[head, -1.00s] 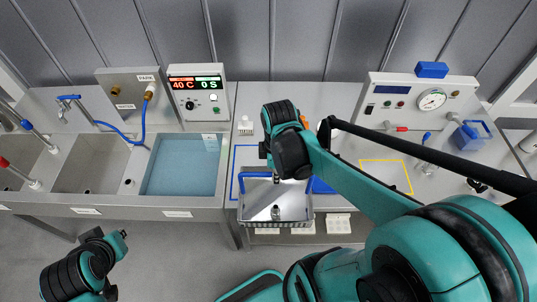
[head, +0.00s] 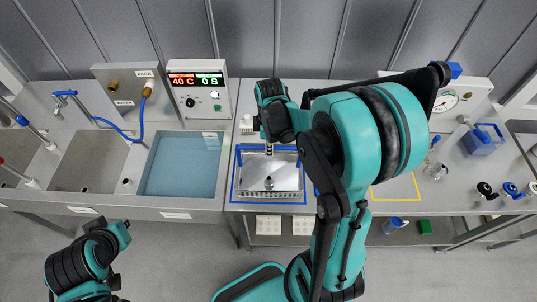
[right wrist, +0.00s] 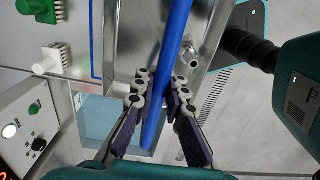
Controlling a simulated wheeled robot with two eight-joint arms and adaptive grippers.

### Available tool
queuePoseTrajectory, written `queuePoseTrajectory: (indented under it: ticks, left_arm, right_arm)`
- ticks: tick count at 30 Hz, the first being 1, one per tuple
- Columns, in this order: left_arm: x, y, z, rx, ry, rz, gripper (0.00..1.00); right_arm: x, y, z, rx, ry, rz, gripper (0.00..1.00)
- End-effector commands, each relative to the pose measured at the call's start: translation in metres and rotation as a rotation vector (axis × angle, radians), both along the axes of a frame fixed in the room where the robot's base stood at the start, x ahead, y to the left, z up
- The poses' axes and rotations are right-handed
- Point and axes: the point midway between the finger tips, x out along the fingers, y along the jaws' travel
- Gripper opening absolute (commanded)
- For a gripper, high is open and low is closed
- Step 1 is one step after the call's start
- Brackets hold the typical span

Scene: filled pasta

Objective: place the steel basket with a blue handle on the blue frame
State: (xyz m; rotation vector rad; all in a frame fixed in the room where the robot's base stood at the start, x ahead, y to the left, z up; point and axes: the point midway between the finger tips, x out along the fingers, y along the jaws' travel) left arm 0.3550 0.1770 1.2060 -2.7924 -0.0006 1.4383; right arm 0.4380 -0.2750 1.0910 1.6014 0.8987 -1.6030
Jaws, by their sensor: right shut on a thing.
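The steel basket (head: 250,180) is a shallow tray with perforated walls. In the head view it lies within the outline of the blue frame (head: 237,176) on the steel counter. Frame edges show at its left, front and right. I cannot tell whether its base touches the counter. My right gripper (head: 270,150) is over the basket. In the right wrist view my right gripper (right wrist: 161,82) is shut on the blue handle (right wrist: 174,40), with one finger on each side. Part of my left arm shows at lower left in the head view, but its gripper fingers do not.
A water-filled sink (head: 184,165) is left of the frame, below a control box (head: 198,95) reading 40 C. A yellow outline (head: 398,190) lies to the right, partly behind my arm. A blue container (head: 482,140) and a gauge panel (head: 445,102) stand farther right.

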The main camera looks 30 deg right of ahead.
Motion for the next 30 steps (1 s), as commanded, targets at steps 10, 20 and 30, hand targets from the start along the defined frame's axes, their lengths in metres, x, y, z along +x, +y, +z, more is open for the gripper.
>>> queuePoseTrajectory:
  ticks: [10, 20, 30]
  left_arm:
    - [0.0, 0.0, -0.006, 0.0, 0.0, 0.0, 0.0]
    - [0.0, 0.0, -0.008, 0.0, 0.0, 0.0, 0.0]
    - [0.0, 0.0, -0.01, 0.0, 0.0, 0.0, 0.0]
  right_arm:
    - [0.012, -0.003, -0.033, 0.001, 0.001, 0.0, 0.0]
    - [0.011, -0.003, -0.047, 0.0, 0.0, 0.0, 0.0]
    - [0.011, -0.003, -0.049, 0.0, 0.0, 0.0, 0.33]
